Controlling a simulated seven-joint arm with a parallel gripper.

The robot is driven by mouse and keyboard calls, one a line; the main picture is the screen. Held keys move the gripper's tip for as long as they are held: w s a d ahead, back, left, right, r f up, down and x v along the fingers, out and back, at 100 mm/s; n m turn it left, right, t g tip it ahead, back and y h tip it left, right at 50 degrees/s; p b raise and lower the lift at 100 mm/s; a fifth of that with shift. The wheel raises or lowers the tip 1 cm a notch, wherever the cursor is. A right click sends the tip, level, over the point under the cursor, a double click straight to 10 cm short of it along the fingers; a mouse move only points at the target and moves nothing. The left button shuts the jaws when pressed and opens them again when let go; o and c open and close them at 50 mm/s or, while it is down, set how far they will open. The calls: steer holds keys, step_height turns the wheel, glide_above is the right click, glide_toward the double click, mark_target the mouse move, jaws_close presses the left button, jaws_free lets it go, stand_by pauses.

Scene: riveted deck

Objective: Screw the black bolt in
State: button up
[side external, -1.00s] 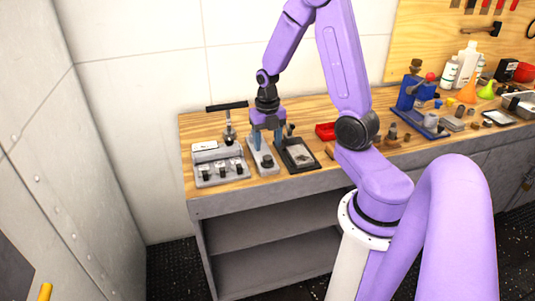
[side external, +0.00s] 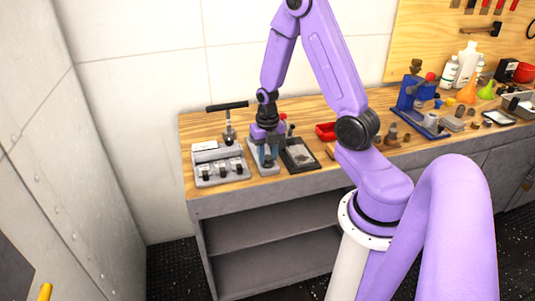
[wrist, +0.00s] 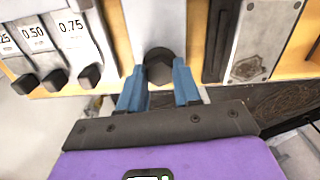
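The black bolt (wrist: 159,67) shows its hex head at the near end of a pale grey block (wrist: 156,20) in the wrist view. My gripper (wrist: 160,72) has two blue fingers, one on each side of the head, with the tips level with it in the picture. Whether they touch the head or stand slightly apart is unclear. The bolt's shank is hidden. In the side external view, my gripper (side external: 267,156) is low over the grey block (side external: 265,171) and hides the bolt.
A grey holder (side external: 217,166) with black knobs and size labels stands close on the left. A dark tray (side external: 299,154) lies close on the right, with a red bin (side external: 326,131) behind. A black T-handle tool (side external: 228,107) stands behind the holder.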

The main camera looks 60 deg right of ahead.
steer(key=shift+m, duration=0.3)
